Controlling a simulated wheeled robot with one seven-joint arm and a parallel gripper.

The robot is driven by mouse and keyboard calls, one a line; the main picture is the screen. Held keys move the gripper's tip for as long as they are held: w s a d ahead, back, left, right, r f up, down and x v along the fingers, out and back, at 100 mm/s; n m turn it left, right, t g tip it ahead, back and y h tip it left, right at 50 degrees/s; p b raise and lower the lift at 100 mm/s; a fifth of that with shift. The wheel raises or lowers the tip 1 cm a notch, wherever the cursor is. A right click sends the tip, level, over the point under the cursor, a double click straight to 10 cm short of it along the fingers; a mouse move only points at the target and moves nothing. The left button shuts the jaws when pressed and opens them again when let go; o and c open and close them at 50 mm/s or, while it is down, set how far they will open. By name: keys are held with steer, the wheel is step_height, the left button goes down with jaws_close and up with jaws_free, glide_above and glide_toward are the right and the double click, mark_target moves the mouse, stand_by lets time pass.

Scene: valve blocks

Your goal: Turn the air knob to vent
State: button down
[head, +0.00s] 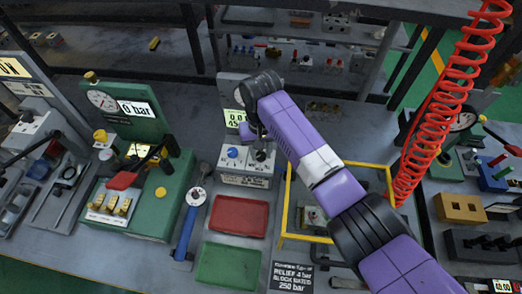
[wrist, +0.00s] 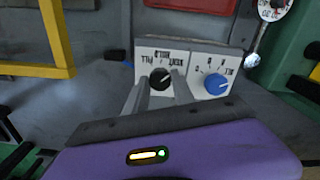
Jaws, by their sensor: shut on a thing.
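The air knob, a black knob (wrist: 160,78) with a light pointer mark, sits on a white panel (wrist: 147,56) with upside-down lettering in the wrist view. One of the labels by it looks like VENT; the exact setting of the pointer is hard to read. My gripper (wrist: 161,88) is shut on this knob, one finger on each side. In the head view the knob (head: 261,155) is on a small white and grey box (head: 245,181), with my gripper (head: 260,142) coming down over it and partly covering it.
A blue knob (wrist: 217,84) with a number scale is beside the black one. A display (head: 234,118) stands behind the box. Red (head: 240,215) and green (head: 229,266) trays lie in front, a yellow frame (head: 284,207) to the right. A red coiled hose (head: 441,110) hangs at right.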

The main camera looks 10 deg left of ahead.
mark_target(261, 154)
steer(key=shift+r, duration=0.1)
steer(key=c, duration=1.1)
jaws_free()
steer(key=shift+o, duration=0.2)
steer(key=shift+r+b, duration=0.7)
steer(key=shift+r, duration=3.2)
